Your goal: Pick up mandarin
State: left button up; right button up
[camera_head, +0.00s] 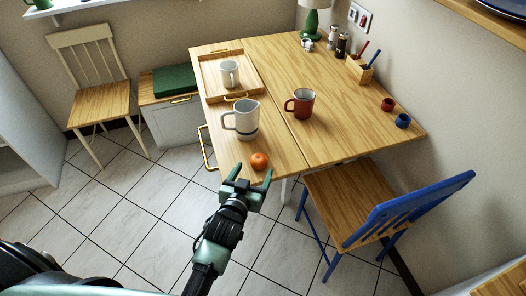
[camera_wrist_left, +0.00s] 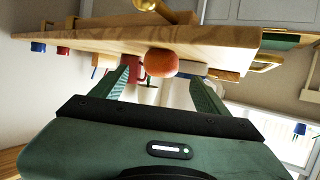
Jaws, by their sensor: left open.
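The mandarin (camera_head: 259,161) is a small orange fruit near the front corner of the wooden table (camera_head: 330,125). My left gripper (camera_head: 251,176) is open at the table's front edge, just short of the mandarin in the head view. In the left wrist view the mandarin (camera_wrist_left: 161,62) shows beyond and between the two open green fingers (camera_wrist_left: 160,85), apart from them. Nothing is held. My right gripper is not in view.
A white jug (camera_head: 243,122) stands close behind the mandarin. A red mug (camera_head: 300,103) is further right, and a wooden tray (camera_head: 208,78) holds a light mug (camera_head: 229,73). A blue-backed chair (camera_head: 400,215) stands at the table's right front side.

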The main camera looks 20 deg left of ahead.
aim_at(257, 165)
pick_arm(q)
jog(key=shift+x, duration=1.25)
jog(key=x, duration=0.3)
jog(key=shift+w+f, duration=0.35)
jog(key=shift+w, duration=0.3)
jog(key=c, duration=1.4)
jog(key=shift+c, duration=0.2)
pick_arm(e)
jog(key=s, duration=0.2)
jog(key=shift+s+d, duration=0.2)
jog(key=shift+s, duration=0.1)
